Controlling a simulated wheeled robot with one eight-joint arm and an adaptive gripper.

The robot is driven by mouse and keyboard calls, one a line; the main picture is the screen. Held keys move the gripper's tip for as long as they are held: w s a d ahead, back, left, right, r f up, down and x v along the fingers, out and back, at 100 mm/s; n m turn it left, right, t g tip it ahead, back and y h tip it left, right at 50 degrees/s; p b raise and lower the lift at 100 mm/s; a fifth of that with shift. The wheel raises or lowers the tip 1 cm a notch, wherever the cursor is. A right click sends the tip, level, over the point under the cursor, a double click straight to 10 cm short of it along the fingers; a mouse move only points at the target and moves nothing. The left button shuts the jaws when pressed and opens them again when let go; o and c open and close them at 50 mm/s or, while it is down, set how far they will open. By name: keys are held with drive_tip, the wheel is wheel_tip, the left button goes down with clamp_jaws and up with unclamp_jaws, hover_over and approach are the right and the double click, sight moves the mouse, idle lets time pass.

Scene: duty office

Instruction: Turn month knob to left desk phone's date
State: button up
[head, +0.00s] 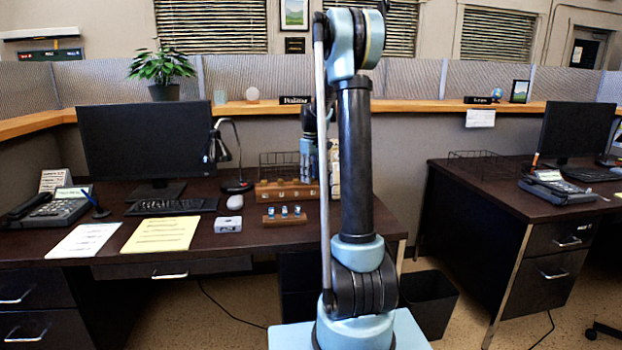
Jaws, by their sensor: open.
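The left desk phone (50,208) stands at the left end of the left desk, with a small pale-green display (72,193); its date is too small to read. A long wooden block (270,191) with small light fittings stands near the right end of that desk. A smaller wooden stand (285,220) with blue-and-white pieces sits in front of it. I cannot tell which of these carries the month knob, nor its setting. My gripper (307,172) hangs over the long block, partly hidden behind my arm. It is open; I cannot tell whether it touches anything.
A second desk (490,190) with another phone (556,189) stands right. A bin (432,305) stands between the desks.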

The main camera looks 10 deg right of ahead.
drive_tip(key=shift+f, duration=0.2)
clamp_jaws()
idle(0.3)
drive_tip(key=shift+m, duration=2.8)
unclamp_jaws()
